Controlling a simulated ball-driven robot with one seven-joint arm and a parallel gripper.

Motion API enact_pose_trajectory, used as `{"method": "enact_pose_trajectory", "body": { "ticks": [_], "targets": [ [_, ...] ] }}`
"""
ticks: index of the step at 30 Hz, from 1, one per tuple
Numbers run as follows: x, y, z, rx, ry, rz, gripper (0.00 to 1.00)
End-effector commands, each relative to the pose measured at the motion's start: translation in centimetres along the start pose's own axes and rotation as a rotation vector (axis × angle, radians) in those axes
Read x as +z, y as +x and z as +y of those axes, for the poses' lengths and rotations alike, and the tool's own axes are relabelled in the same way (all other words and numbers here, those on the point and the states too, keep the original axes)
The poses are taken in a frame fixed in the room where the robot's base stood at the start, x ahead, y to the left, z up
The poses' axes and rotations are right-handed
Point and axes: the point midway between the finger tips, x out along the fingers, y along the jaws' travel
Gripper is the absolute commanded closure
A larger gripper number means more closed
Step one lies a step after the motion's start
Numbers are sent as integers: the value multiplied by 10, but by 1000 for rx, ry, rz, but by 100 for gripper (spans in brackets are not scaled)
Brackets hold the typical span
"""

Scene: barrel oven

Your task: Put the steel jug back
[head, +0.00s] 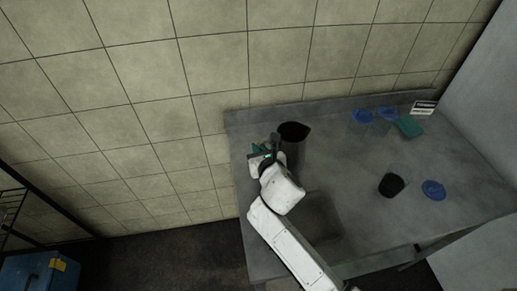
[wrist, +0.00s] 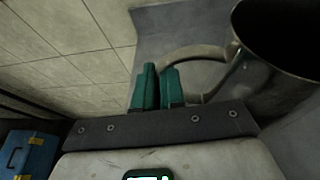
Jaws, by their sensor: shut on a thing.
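The steel jug (head: 294,154) is at the left part of the grey counter, upright or nearly so, with its dark open mouth facing up. In the wrist view the jug (wrist: 248,82) fills the upper right, and its curved handle (wrist: 192,51) reaches left to the green fingers. My gripper (wrist: 159,85) is shut on the handle. In the head view my gripper (head: 262,152) is at the jug's left side, partly hidden by my wrist. I cannot tell whether the jug's base touches the counter.
On the counter (head: 350,155), a black cup (head: 391,185) and a blue lid (head: 433,190) are at the right. Blue-topped containers (head: 362,116), a green item (head: 409,127) and a small sign (head: 424,107) stand at the back right. A tiled wall is behind. A blue box (head: 38,272) is at lower left.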

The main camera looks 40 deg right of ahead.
Motion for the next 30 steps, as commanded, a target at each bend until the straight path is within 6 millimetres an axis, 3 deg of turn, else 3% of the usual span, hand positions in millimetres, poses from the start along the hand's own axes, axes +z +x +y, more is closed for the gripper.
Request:
{"method": "enact_pose_trajectory", "body": {
  "ticks": [3, 4, 12, 22, 30],
  "targets": [
    [-2, 1, 0, 0, -1, -2, 100],
    [-3, 1, 0, 0, 0, 1, 90],
    [-3, 1, 0, 0, 0, 1, 65],
    [0, -3, 0, 0, -1, 1, 65],
    [-1, -50, 1, 3, -2, 1, 65]
  ]
}}
